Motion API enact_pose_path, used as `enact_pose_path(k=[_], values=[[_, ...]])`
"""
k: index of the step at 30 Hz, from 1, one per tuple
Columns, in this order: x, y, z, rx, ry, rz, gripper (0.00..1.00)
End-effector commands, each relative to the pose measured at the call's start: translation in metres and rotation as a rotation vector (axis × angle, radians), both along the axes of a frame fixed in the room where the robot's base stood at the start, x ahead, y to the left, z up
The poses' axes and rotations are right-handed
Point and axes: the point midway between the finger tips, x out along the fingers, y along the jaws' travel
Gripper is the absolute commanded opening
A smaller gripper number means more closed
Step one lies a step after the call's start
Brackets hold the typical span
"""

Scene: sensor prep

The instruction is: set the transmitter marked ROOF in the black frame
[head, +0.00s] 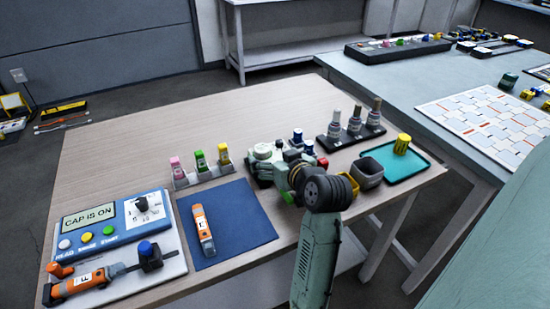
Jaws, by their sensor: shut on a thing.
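My gripper (276,162) is low over the table's middle, behind my wrist. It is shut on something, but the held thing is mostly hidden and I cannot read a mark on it. Beside it, on its right, stand small pieces with a blue top (297,136), another blue top (309,147) and a red top (322,161). I cannot tell which piece, if any, is marked ROOF. Dark parts show around and under the gripper. I cannot tell whether they belong to the black frame.
An orange device (204,231) lies on a blue mat (240,212). A panel (110,226) reads "CAP IS ON". A rack holds pink, green and yellow pieces (199,161). Bottles (354,121) stand in a black rack. A grey cup (368,172) is beside a teal tray (416,160) bearing a yellow cylinder.

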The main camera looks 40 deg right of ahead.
Motion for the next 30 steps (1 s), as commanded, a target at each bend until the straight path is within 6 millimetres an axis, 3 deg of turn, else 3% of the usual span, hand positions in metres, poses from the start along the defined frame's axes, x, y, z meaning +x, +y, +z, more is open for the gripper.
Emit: enact_pose_path(k=[8,9,15,30], values=[[-0.0003,-0.0002,-0.0008,0.000,0.002,0.000,0.46],[-0.0003,-0.0002,-0.0009,0.000,0.002,-0.001,0.87],[-0.0003,-0.0002,-0.0011,0.001,0.003,0.000,1.00],[-0.0002,-0.0002,-0.0010,0.002,0.003,0.000,1.00]])
